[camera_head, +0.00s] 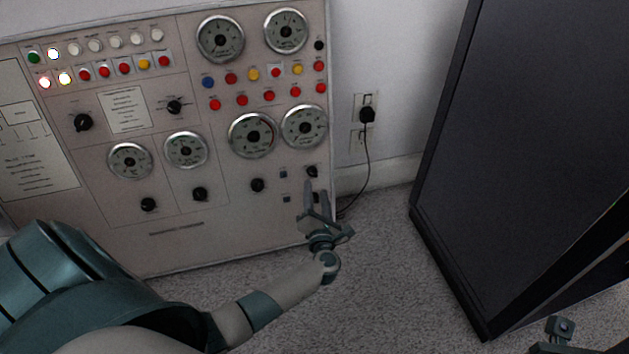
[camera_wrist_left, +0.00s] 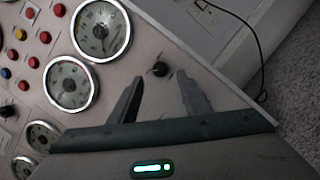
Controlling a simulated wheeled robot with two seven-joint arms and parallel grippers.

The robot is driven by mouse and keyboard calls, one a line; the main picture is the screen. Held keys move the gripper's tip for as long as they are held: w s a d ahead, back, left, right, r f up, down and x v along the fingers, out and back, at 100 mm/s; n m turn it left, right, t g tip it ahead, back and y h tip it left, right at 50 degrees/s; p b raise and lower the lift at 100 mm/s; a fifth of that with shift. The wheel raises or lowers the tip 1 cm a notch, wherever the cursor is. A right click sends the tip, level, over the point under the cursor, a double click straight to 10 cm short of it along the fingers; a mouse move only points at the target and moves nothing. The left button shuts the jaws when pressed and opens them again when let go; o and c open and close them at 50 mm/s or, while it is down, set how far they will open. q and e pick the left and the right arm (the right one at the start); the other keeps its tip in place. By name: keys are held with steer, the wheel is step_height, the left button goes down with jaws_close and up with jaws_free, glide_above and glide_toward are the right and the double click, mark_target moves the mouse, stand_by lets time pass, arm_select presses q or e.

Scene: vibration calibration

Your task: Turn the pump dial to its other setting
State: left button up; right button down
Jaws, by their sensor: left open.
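The control panel (camera_head: 230,225) carries several black dials, and I cannot read which label marks the pump dial. One black dial (camera_head: 311,171) at the lower right of the panel is just above my left gripper (camera_head: 316,190). Contact with the dial is not visible.
Round gauges (camera_head: 304,126) and red, yellow and blue buttons (camera_head: 269,96) fill the panel above. A plug (camera_head: 367,115) with a black cord sits in the wall outlet. A large dark cabinet (camera_head: 530,150) stands at right. Carpet (camera_head: 375,260) lies clear between them.

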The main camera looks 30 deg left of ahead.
mark_target(314, 175)
arm_select(q)
steer(key=b+x, duration=0.1)
steer(key=x, duration=0.5)
steer(key=shift+w+a, duration=0.2)
steer(key=shift+w, duration=0.05)
steer(key=c, duration=1)
